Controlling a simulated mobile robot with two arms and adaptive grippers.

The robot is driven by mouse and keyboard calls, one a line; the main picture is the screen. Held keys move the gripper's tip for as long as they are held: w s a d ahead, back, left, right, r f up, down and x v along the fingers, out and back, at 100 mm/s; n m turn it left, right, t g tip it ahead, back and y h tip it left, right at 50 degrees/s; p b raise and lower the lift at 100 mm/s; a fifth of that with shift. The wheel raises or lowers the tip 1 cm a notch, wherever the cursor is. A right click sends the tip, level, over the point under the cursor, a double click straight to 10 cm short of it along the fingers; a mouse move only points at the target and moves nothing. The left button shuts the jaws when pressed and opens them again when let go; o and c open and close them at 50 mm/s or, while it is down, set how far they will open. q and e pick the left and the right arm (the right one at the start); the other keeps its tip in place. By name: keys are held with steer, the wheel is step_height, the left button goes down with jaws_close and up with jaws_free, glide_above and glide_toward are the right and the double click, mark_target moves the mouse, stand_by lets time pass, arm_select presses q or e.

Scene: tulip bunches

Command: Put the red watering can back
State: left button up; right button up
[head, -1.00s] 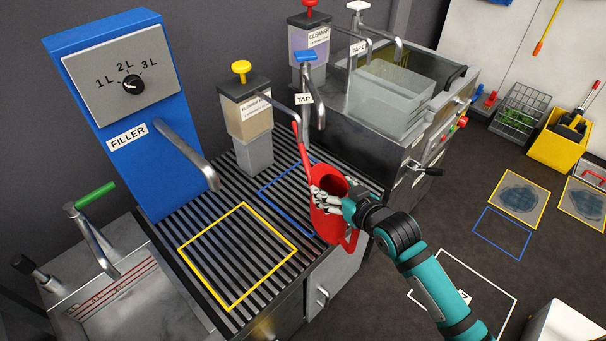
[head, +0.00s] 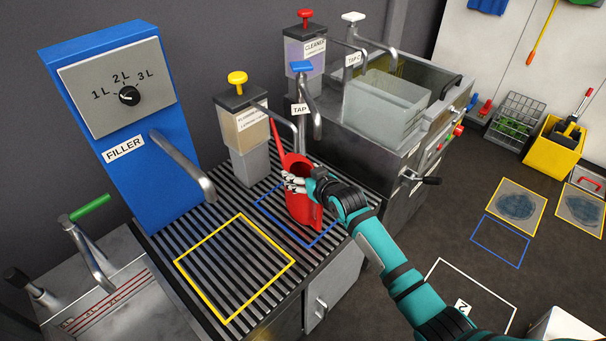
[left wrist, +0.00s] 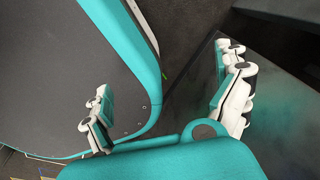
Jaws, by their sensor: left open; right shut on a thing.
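The red watering can (head: 300,207) is in the head view, upright at the blue square outline (head: 329,234) on the slatted drain top. Its long spout points up and to the left, close to the tap. My right gripper (head: 296,185) is shut on the can near its upper part, and the fingers hide some of it. I cannot tell for sure whether the can's base touches the slats. My left gripper (left wrist: 165,105) shows only in the left wrist view, open with nothing between its fingers.
The tap (head: 306,95) stands just behind the can. A dispenser with a yellow knob (head: 246,130) is to its left. The yellow square outline (head: 235,270) on the slats is empty. The blue filler (head: 125,130) stands at the left, and a sink with a glass tank (head: 385,105) behind.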

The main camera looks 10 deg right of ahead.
steer(key=o, duration=1.7)
steer(key=p+v, duration=0.1)
steer(key=v, duration=1.1)
